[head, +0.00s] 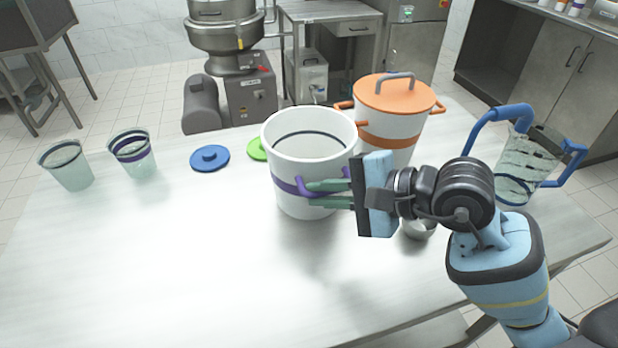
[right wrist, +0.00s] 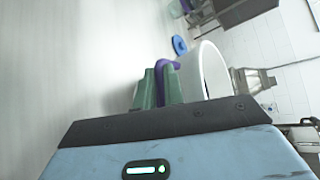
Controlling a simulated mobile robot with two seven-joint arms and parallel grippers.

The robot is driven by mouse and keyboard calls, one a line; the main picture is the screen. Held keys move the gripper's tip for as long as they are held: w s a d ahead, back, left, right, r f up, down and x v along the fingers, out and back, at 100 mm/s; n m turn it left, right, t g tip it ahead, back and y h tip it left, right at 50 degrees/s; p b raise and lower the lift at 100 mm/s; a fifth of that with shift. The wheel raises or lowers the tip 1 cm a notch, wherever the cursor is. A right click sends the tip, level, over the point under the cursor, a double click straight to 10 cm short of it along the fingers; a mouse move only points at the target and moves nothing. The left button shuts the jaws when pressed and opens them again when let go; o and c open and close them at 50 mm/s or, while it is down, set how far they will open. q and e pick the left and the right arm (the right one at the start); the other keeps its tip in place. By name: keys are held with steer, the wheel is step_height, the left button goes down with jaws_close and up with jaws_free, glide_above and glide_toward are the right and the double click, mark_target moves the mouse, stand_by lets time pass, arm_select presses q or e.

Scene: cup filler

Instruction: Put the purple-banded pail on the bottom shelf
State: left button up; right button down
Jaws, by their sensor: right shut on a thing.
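The purple-banded pail (head: 305,150) is white, open at the top and upright near the middle of the table in the head view. It also shows in the right wrist view (right wrist: 214,72), with its purple handle (right wrist: 168,64) between my fingers. The bottom shelf cannot be made out for certain; a grey strip (head: 425,332) shows below the table's front edge. My left gripper is not in view.
An orange-lidded pail (head: 395,108) stands close behind on the right. A clear jug with blue handles (head: 522,165), a small metal cup (head: 417,228), two clear cups (head: 66,165) (head: 135,154), a blue lid (head: 210,158) and a green lid (head: 257,149) are around. The table's front left is clear.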

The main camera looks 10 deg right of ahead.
stand_by(0.6)
step_height(320, 180, up, 10)
steer(key=shift+p, duration=0.45)
